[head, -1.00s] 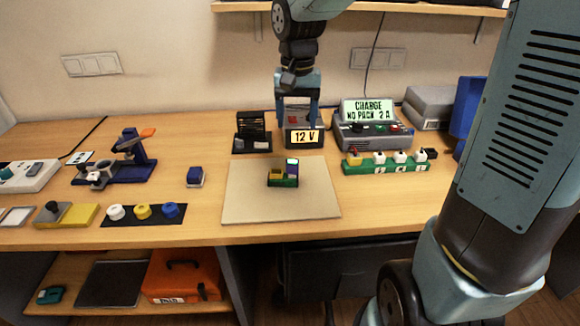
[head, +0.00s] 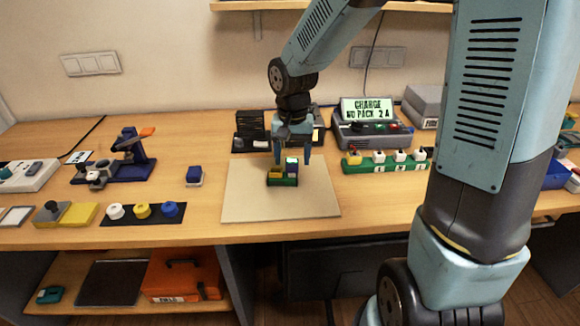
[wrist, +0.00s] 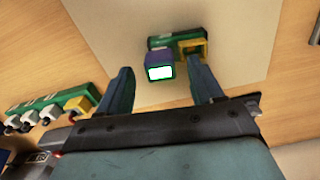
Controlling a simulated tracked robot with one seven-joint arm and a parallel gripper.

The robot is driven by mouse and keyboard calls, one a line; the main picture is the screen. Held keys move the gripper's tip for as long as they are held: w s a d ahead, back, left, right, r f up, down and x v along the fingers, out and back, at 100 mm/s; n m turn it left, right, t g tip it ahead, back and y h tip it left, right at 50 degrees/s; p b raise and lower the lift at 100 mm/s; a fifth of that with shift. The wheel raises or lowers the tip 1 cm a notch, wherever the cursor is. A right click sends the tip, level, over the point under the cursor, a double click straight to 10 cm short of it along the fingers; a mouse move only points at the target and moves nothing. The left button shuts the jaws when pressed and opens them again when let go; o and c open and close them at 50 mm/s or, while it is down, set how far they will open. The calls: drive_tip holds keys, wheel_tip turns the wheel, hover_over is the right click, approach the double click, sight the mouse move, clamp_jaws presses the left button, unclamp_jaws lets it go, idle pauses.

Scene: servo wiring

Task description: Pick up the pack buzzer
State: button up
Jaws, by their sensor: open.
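A small purple-blue block with a lit white, green-edged face (head: 292,167), which looks like the pack buzzer, stands in a green holder (head: 283,183) on the beige mat (head: 245,200). A yellow piece sits beside it in the same holder. My gripper (head: 292,157) is open and points down just above and behind the holder. In the wrist view the block (wrist: 160,70) shows between the tips of my two fingers, with the yellow socket (wrist: 191,46) close by the right finger. I cannot tell whether a finger touches anything.
A green strip with several capped plugs (head: 385,160) and a grey charger reading "CHARGE NO PACK 2 A" (head: 367,125) stand to the right. A dark blue block (head: 194,175) lies left of the mat. The mat around the holder is bare.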

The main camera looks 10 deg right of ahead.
drive_tip(key=shift+f, duration=1.2)
drive_tip(key=c, duration=1)
drive_tip(key=shift+c, duration=0.2)
